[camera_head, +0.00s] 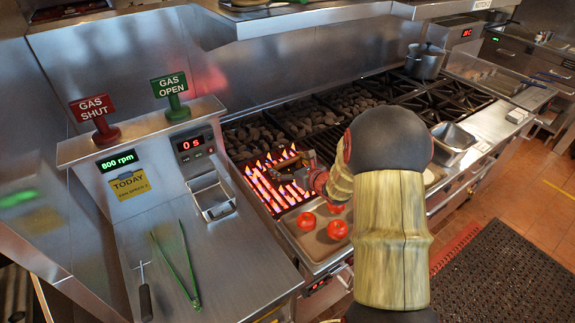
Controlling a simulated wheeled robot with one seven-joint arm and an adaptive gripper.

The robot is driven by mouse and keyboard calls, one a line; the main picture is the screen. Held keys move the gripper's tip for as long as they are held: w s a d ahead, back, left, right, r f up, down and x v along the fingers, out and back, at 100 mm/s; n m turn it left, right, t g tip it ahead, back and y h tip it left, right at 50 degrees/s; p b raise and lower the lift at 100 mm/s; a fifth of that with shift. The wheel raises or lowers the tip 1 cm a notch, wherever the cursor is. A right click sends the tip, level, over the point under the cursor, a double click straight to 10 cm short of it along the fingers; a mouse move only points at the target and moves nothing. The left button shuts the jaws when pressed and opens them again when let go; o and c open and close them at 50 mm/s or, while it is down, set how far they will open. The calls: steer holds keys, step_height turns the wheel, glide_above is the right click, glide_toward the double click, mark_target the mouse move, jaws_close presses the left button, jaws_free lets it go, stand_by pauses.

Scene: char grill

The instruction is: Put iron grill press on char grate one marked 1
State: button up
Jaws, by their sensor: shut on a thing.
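My gripper (306,173) is over the right side of the lit char grate (266,190) at the left end of the grill. It is shut on a small dark piece that looks like the iron grill press (287,176). The press is low over the glowing bars, among flames; I cannot tell whether it touches them. My arm hides part of the gripper and the area right of it. I cannot read a number 1 on the grate.
Red tomatoes (337,230) lie on a tray in front of the grate. Green tongs (178,265) and a dark-handled tool (144,290) lie on the left counter. Gas signs (95,112) stand behind it. A pot (425,62) stands on burners at the back right.

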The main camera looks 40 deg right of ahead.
steer(key=o, duration=1.8)
steer(key=shift+f, duration=0.1)
steer(key=shift+o, duration=0.2)
